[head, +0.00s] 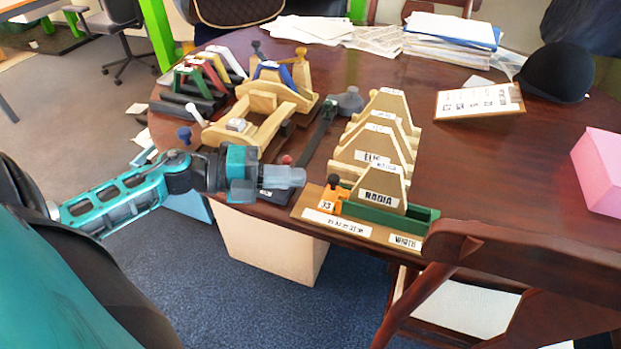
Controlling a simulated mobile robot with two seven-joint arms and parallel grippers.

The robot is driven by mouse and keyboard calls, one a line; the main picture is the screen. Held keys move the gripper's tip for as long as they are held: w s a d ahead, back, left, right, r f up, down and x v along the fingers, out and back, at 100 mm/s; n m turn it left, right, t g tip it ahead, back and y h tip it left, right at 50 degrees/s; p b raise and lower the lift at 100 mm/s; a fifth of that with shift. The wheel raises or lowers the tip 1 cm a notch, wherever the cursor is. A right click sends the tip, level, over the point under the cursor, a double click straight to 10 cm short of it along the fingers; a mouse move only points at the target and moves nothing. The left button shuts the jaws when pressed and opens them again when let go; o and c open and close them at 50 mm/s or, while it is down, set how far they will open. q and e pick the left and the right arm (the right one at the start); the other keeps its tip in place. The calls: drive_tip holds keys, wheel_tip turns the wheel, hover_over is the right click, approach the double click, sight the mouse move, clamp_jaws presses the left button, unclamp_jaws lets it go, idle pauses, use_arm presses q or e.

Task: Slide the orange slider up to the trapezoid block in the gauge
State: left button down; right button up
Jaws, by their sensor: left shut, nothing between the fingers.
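The gauge is a light wooden board (381,238) with a green channel (428,213) at the near edge of the table. The trapezoid block (380,193), labelled "RADIA", stands upright in the channel. The small orange slider (328,208), with a dark knob on top, sits at the channel's left end, just left of the block. I cannot tell whether slider and block touch. My left gripper (303,177) is shut and empty, left of the slider and apart from it, pointing right. My right gripper is not in view.
Several wooden trapezoid forms (386,109) stand behind the gauge. A wooden frame (262,127) and coloured saddle pieces (202,80) are at the left. A chair back (520,262) is close at the right front.

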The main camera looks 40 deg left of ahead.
sight(333, 200)
use_arm(q)
drive_tip(key=shift+x, duration=1.95)
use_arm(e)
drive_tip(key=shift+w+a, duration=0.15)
